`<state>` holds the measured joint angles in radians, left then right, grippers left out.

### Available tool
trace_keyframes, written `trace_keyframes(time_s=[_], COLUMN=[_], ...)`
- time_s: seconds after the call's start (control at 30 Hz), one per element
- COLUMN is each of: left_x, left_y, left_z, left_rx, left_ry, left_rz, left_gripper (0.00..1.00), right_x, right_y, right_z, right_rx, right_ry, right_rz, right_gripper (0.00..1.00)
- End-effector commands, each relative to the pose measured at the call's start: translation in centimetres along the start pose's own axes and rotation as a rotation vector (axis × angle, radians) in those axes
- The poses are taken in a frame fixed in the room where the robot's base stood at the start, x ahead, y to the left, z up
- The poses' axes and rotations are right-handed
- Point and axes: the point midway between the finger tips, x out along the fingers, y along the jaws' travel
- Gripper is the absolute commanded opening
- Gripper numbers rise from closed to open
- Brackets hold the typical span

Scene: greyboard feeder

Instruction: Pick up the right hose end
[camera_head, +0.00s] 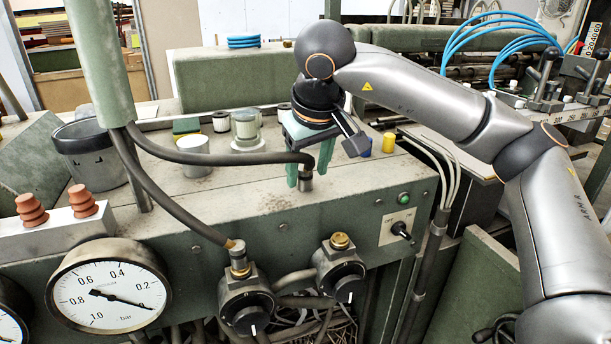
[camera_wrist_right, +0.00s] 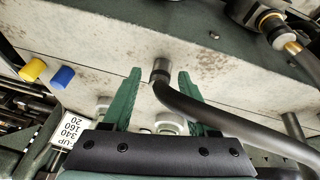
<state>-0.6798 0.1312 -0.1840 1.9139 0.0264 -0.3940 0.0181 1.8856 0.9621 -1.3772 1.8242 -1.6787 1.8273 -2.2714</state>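In the right wrist view, the hose end (camera_wrist_right: 160,68) lies between the two fingertips of the gripper (camera_wrist_right: 160,76), with a gap on both sides. The gripper is open and holds nothing. My left gripper is in no view.
A second hose (camera_head: 160,190) runs to a brass fitting on a front valve (camera_head: 247,300). A pressure gauge (camera_head: 108,285), a dark bucket (camera_head: 90,160), a glass jar (camera_head: 246,128) and a yellow cap (camera_head: 389,142) stand around. A green column (camera_head: 100,60) rises at left.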

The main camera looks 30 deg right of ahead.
Motion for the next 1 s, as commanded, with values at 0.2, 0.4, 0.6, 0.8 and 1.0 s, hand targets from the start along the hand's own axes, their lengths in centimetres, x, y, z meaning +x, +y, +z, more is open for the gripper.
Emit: trace_keyframes(time_s=[0.2, 0.4, 0.6, 0.8, 1.0], left_x=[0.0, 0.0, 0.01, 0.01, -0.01], left_y=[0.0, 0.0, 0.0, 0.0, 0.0], left_z=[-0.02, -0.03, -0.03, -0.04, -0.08], left_rx=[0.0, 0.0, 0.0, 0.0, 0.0], left_ry=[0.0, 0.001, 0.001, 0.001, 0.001], left_rz=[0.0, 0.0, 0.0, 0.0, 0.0], left_gripper=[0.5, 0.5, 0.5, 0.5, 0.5], right_x=[-0.04, -0.04, -0.04, -0.06, -0.47], right_y=[-0.01, -0.01, -0.01, -0.01, 0.02], right_z=[-0.01, -0.01, -0.01, -0.02, -0.22], right_rx=[0.0, 0.0, 0.0, 0.0, 0.0], right_ry=[0.0, 0.0, 0.0, 0.001, 0.002], right_rz=[0.0, 0.0, 0.0, 0.0, 0.0], right_gripper=[0.33, 0.1, 0.0, 0.0, 0.0])
